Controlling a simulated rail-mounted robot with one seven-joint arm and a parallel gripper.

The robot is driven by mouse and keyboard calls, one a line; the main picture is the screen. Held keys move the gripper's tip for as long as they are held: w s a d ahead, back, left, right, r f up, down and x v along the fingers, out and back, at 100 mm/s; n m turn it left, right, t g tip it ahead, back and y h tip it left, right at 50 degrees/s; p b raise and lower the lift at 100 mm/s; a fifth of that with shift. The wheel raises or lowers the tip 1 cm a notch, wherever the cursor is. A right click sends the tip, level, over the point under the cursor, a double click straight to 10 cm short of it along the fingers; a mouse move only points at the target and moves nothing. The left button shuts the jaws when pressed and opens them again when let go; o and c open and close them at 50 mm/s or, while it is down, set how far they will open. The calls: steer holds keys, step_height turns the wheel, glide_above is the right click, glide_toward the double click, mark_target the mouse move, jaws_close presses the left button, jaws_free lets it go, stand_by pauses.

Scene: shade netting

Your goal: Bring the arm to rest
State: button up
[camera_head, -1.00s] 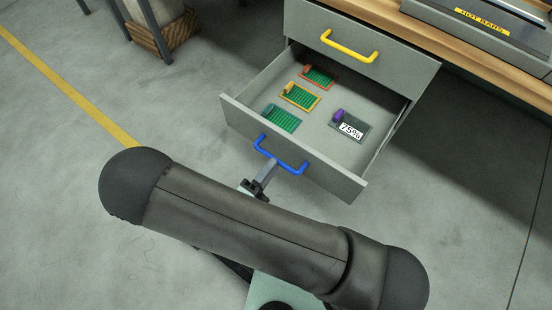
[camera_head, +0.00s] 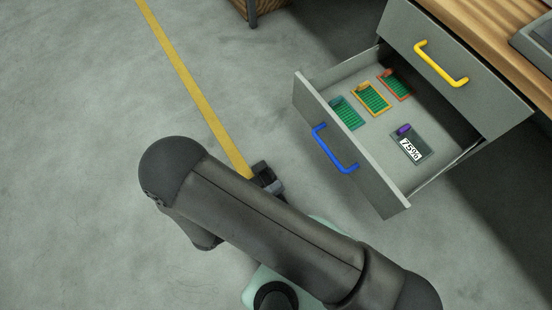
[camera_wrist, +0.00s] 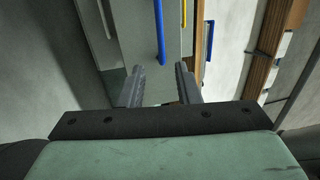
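My gripper (camera_wrist: 160,82) shows in the wrist view with its two fingers apart and nothing between them. In the head view my gripper (camera_head: 266,174) is partly hidden behind my dark arm link, over the floor left of the open drawer. The blue handle (camera_head: 335,150) of the drawer is clear of the fingers; it also shows in the wrist view (camera_wrist: 159,32), beyond the fingertips.
The lower drawer (camera_head: 345,140) stands open, holding several small green-topped pieces and a dark piece labelled 75% (camera_head: 408,147). The upper drawer with a yellow handle (camera_head: 441,63) is shut. A yellow line (camera_head: 190,80) crosses open floor at left.

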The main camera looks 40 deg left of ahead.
stand_by(0.3)
steer(key=w+d+r+m+g+h+p, duration=0.2)
steer(key=w+d+r+m+g+p, duration=0.35)
steer(key=d+r+m+g, duration=0.45)
steer(key=w+d+r+m+g+h+p, duration=0.4)
steer(key=w+r+m+g, duration=0.35)
steer(key=r+m, duration=0.6)
steer(key=d+r+m+y+p, duration=0.4)
steer(key=d+r+m+y, duration=0.3)
steer(key=m, duration=0.6)
steer(key=s+d+r+m+y+p, duration=0.1)
steer(key=d+r+m+y+p, duration=0.4)
steer(key=r+m, duration=0.5)
steer(key=d+m+y, duration=0.2)
steer(key=d, duration=0.1)
steer(key=shift+m+g, duration=0.35)
